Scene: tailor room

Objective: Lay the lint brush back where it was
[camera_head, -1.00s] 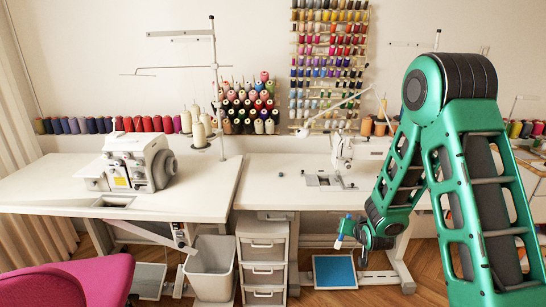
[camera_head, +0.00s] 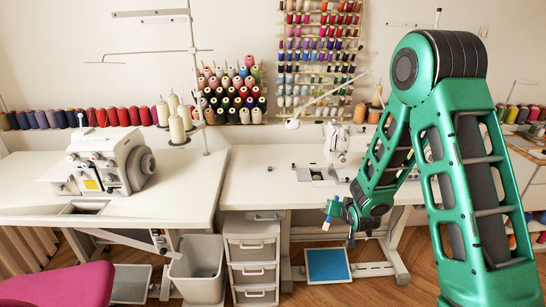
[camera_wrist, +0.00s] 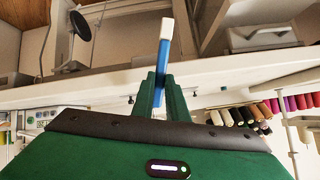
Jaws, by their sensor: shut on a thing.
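The lint brush, blue with a white end, is between the fingers of my gripper (camera_wrist: 160,95) in the wrist view. Its blue part (camera_wrist: 161,57) sticks out past the fingertips, and its white end (camera_wrist: 166,28) points away from them. The rest of it is hidden by the fingers. In the head view my gripper (camera_head: 335,212) hangs low in front of the right sewing table (camera_head: 265,185), with a small white and blue bit of the brush (camera_head: 328,221) showing. It is apart from the table.
A white sewing machine (camera_head: 338,150) stands on the right table and an overlock machine (camera_head: 112,160) on the left table (camera_head: 170,205). Below are a grey bin (camera_head: 198,270), a drawer unit (camera_head: 252,254) and a blue-topped pedal (camera_head: 328,265). A pink chair (camera_head: 65,288) is at front left.

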